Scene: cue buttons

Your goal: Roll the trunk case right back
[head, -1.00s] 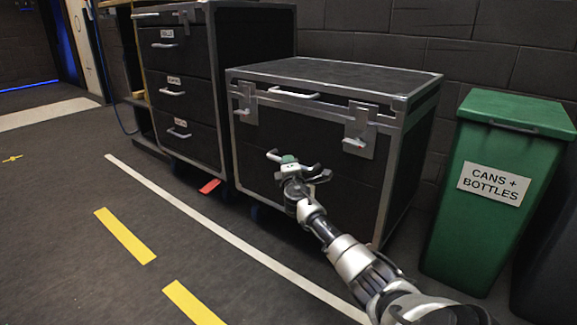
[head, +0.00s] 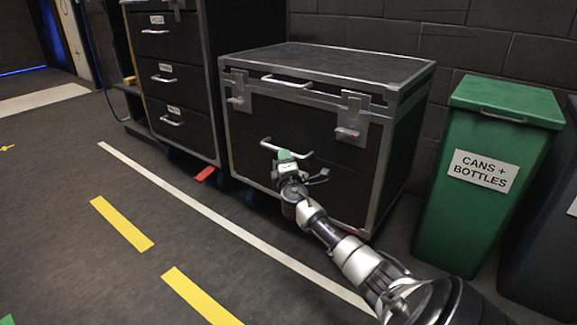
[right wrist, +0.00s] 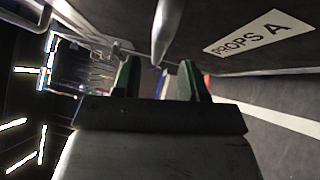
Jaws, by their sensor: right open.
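The trunk case (head: 245,130) is a black box with silver metal edges, standing against the back wall. It has two latches and a lid handle (head: 287,82), plus a lower silver handle (head: 286,150) on its front face. My right gripper (head: 290,162) is open at that lower handle, just below it in the head view. In the right wrist view, the gripper's green fingers (right wrist: 157,75) are apart, and the handle bar (right wrist: 167,30) lies ahead, in line with the gap. The case's front bears a "PROPS A" label (right wrist: 248,35). My left gripper is out of view.
A taller black drawer case (head: 178,95) stands close on the left, with a red piece (head: 205,173) near its base. A green bin (head: 485,200) marked "CANS + BOTTLES" stands to the right. The floor in front is open, with white (head: 190,207) and yellow lines.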

